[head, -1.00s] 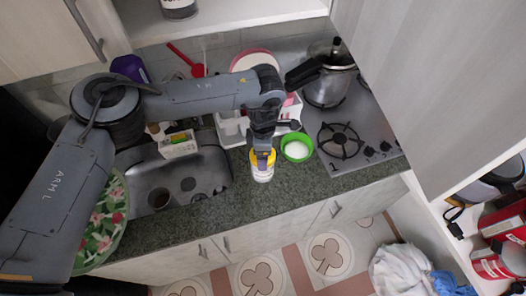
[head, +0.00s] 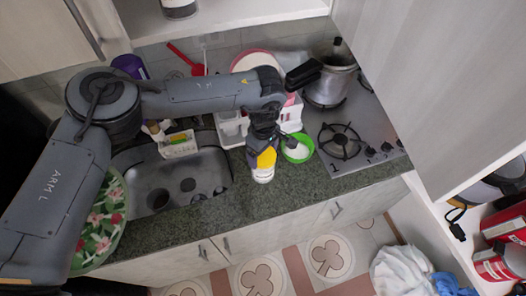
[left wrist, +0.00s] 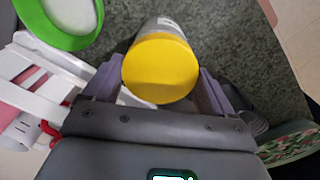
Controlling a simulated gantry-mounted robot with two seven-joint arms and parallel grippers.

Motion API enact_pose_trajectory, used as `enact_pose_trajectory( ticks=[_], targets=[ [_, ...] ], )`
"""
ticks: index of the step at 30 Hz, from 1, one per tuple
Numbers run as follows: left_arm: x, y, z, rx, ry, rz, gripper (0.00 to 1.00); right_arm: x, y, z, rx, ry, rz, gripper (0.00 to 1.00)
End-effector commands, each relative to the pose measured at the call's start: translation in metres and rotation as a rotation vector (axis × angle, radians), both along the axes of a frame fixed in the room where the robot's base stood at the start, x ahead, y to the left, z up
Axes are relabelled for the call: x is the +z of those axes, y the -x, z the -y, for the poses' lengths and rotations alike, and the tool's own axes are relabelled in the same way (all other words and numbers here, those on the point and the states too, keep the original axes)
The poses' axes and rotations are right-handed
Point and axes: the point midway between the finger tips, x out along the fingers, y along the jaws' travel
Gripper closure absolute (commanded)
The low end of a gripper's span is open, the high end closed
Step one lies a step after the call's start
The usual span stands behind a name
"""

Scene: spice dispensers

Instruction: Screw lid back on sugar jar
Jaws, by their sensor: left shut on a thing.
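The jar (head: 263,176) has a white body and a yellow lid (head: 266,159), and stands upright near the counter's front edge. My left gripper (head: 263,151) comes down on it from above and is shut on the yellow lid. In the left wrist view the round yellow lid (left wrist: 160,68) sits between the two fingers, with a bit of the jar body (left wrist: 166,24) beyond it. The lid appears to be on the jar's top; I cannot tell how tight the thread is. My right gripper is not in view.
A green bowl (head: 297,150) of white grains stands just right of the jar. Behind are a white rack (head: 232,130) and a pot (head: 331,85). The sink (head: 165,185) lies left, the stove (head: 360,145) right. Counter (head: 300,178) is clear in front of the bowl.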

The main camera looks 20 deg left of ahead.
Motion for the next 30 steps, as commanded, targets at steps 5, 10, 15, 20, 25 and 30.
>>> enact_pose_trajectory(
  ticks=[5, 10, 15, 20, 25, 30],
  targets=[
    [-0.0002, -0.0004, -0.0003, -0.269, -0.002, 0.002, 0.52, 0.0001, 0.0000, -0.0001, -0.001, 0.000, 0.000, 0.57],
    [-0.0011, -0.0012, 0.0015, -0.520, -0.005, 0.007, 0.52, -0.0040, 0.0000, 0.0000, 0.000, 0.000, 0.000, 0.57],
    [0.0002, 0.0001, -0.0003, -0.611, -0.006, 0.001, 0.52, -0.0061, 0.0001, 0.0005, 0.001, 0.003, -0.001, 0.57],
    [-0.0005, 0.0002, 0.0002, -0.683, -0.003, 0.001, 0.52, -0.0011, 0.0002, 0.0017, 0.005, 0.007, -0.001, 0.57],
    [-0.0014, 0.0007, -0.0007, -0.705, -0.001, -0.002, 0.52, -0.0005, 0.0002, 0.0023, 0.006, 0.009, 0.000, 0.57],
    [-0.0016, 0.0008, -0.0007, -0.703, -0.001, -0.002, 0.52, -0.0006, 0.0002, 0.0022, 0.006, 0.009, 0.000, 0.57]
  ],
)
